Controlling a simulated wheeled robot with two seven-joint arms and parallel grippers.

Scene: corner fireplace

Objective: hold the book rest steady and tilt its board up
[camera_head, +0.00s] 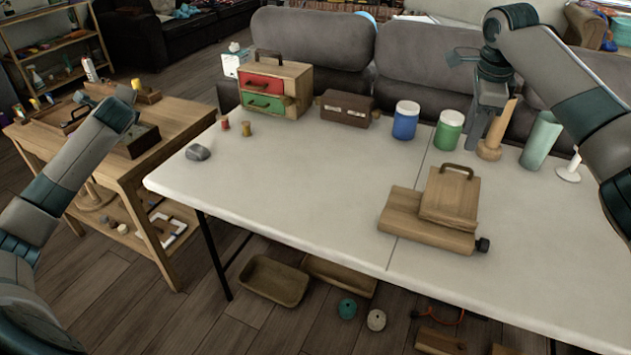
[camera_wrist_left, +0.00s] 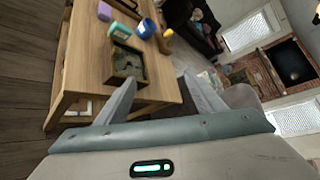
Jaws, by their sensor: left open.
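The book rest is a light wooden base (camera_head: 415,228) on the white table, right of the table's middle. Its board (camera_head: 451,197) lies low on the base, almost flat, with a brown handle (camera_head: 457,170) at its far edge. A dark knob (camera_head: 483,245) sticks out at the base's right end. My right gripper (camera_head: 478,145) points down behind the book rest, beside the green jar, apart from the board; its finger gap is unclear. My left gripper (camera_wrist_left: 158,95) is open and empty, with its fingers apart near the wooden side table, far left of the book rest.
A drawer box (camera_head: 290,85) stands back left.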

